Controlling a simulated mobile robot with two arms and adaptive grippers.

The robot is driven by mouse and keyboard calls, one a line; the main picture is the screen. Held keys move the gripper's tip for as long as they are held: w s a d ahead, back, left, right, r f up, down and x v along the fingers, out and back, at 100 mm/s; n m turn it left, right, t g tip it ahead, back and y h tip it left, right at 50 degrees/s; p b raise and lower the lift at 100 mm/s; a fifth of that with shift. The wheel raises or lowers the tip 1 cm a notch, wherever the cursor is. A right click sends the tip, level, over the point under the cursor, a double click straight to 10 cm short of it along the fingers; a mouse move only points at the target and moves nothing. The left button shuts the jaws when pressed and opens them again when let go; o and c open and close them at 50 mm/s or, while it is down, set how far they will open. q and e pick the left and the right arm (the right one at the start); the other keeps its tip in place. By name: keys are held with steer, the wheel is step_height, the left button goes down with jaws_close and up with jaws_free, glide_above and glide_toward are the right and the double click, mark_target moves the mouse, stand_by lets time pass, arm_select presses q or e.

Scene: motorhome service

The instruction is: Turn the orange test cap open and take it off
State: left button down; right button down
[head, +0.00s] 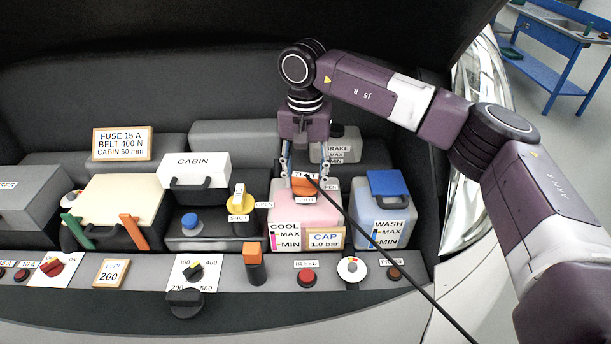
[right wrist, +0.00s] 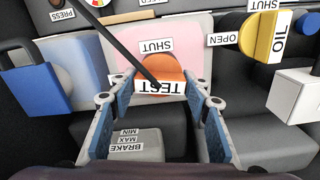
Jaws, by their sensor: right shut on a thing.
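The orange test cap (head: 303,188) sits on the pink coolant tank (head: 290,215), with a TEST plate on it and a black hose running from it. SHUT and OPEN (head: 331,187) labels lie around it on the tank top. My right gripper (head: 305,172) comes down from above and is shut on the cap. In the right wrist view the cap (right wrist: 172,66) shows between the two blue finger pads, the TEST plate facing the camera. The TEST plate is nearest the SHUT side in neither view clearly enough to read the turn. My left gripper is not in view.
The blue-capped wash tank (head: 388,215) stands close to the right. The yellow oil knob (head: 240,200) is at the left, the brake reservoir (head: 340,148) behind. The black hose (head: 390,258) runs across the front panel to the lower right.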

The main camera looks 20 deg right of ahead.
mark_target(305, 175)
steer(key=shift+r+p, duration=0.3)
steer(key=shift+r, duration=0.25)
steer(key=c, duration=1.8)
jaws_free()
jaws_close()
steer(key=shift+r+p, duration=0.65)
steer(key=shift+r, duration=0.4)
